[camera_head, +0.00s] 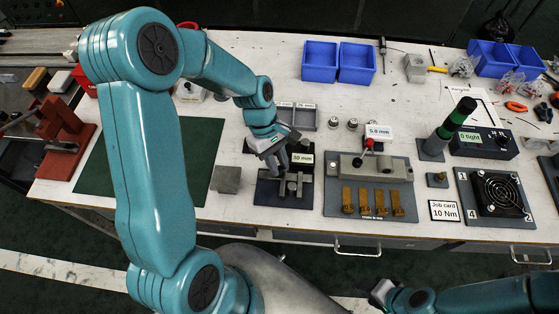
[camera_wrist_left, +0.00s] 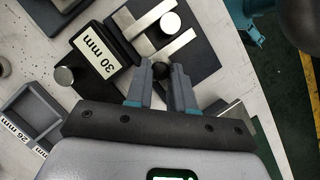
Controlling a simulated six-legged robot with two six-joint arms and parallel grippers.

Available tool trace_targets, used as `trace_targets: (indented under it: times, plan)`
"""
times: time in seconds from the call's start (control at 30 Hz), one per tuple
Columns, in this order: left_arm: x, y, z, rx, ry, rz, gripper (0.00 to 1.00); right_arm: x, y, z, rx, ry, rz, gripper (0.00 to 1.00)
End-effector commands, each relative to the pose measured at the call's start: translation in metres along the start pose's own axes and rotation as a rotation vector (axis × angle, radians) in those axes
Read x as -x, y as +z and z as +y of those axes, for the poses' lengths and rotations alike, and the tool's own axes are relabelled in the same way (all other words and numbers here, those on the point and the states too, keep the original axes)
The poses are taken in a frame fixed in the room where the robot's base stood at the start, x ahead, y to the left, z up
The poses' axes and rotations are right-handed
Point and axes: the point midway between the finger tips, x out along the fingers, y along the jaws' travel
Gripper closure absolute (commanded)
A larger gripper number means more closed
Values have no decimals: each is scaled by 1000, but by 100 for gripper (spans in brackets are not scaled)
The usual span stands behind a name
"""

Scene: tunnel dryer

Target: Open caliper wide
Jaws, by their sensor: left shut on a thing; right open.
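The caliper (camera_head: 292,187) appears as silver bars on a dark base plate (camera_head: 270,197), in front of a block labelled 30 mm (camera_head: 303,158). In the left wrist view its silver bars (camera_wrist_left: 150,20) lie on the plate beside the 30 mm block (camera_wrist_left: 100,50). My left gripper (camera_head: 279,166) is over the plate, pointing down. In the left wrist view its fingertips (camera_wrist_left: 161,71) are closed around a small dark round knob (camera_wrist_left: 160,69) next to a silver bar. The knob's lower part is hidden. My right gripper (camera_head: 380,289) is open and empty at the bottom, away from the table.
Right of the caliper is a grey plate with a red-knobbed lever (camera_head: 368,145) and brass pieces (camera_head: 372,202). A small grey block (camera_head: 226,179) and a green mat (camera_head: 185,165) lie to the left. Grey trays (camera_head: 303,117) stand behind. A fan (camera_head: 497,194) is further right.

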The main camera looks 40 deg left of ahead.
Motion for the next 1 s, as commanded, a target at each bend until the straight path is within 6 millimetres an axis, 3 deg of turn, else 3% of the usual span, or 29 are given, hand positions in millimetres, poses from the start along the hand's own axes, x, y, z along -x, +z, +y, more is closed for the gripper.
trace_targets:
  times: [0.2, 0.43, 0.47, 0.53, 0.87, 1.0]
  plan:
    - [10, -19, -20, 5, 5, 2, 100, 0, 0, 0, 0, 0, 0, 57]
    - [10, -19, -20, 1, 5, 2, 100, 0, 0, 0, 0, 0, 0, 57]
    - [10, -19, -20, 1, 5, 2, 74, 0, 0, 0, 0, 0, 0, 57]
    - [10, -19, -20, 1, 5, 2, 52, 0, 0, 0, 0, 0, 0, 57]
    - [12, -20, -20, 1, 4, 2, 52, 0, 0, 0, 0, 0, 0, 57]
    - [29, -20, -20, 1, 7, 4, 52, 1, 0, 0, 0, 0, 0, 57]
